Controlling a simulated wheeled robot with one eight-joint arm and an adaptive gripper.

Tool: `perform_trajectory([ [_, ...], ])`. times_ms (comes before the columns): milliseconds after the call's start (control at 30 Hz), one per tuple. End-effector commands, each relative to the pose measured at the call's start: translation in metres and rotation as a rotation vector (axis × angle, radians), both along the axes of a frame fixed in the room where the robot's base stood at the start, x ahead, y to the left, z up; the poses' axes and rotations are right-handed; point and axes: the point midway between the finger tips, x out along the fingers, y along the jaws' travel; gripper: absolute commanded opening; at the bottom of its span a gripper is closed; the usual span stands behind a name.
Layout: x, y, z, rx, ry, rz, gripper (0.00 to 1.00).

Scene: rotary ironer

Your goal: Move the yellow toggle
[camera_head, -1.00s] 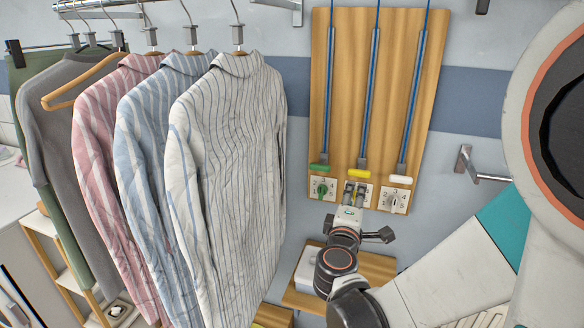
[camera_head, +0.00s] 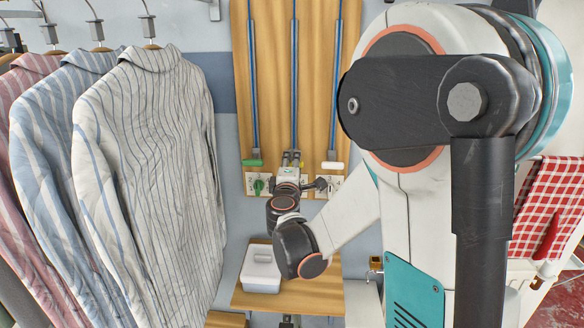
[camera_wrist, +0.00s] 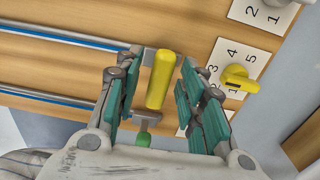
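In the wrist view a yellow bar handle (camera_wrist: 160,80) lies in the gap between the fingers of my gripper (camera_wrist: 152,92). The fingers stand apart; contact with the bar cannot be made out. A yellow knob (camera_wrist: 240,78) sits on a white numbered dial plate (camera_wrist: 236,52), just right of the right finger and outside the gap. In the head view my gripper (camera_head: 291,158) is at the lower end of the middle blue rod (camera_head: 294,85). It hides the yellow handle and the middle dial there.
A green handle (camera_head: 252,162) and a white handle (camera_head: 332,165) hang on either side, above a green knob (camera_head: 258,186) and another dial. All are on a wooden board (camera_head: 270,60). Striped shirts (camera_head: 150,180) hang at the left. A wooden shelf (camera_head: 315,290) with a white box (camera_head: 262,270) is below.

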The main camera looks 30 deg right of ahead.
Motion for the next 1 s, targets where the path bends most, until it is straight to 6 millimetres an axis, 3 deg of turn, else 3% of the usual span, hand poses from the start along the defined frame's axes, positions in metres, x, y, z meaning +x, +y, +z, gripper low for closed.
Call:
perform_trajectory([
  [367,0.004,-0.003,0.000,0.000,0.000,0.000,0.37],
  [533,0.004,-0.003,0.000,0.000,0.000,0.000,0.00],
  [833,0.004,-0.003,0.005,0.000,0.000,0.000,0.00],
  [1000,0.005,-0.003,0.028,0.000,0.000,0.000,0.00],
])
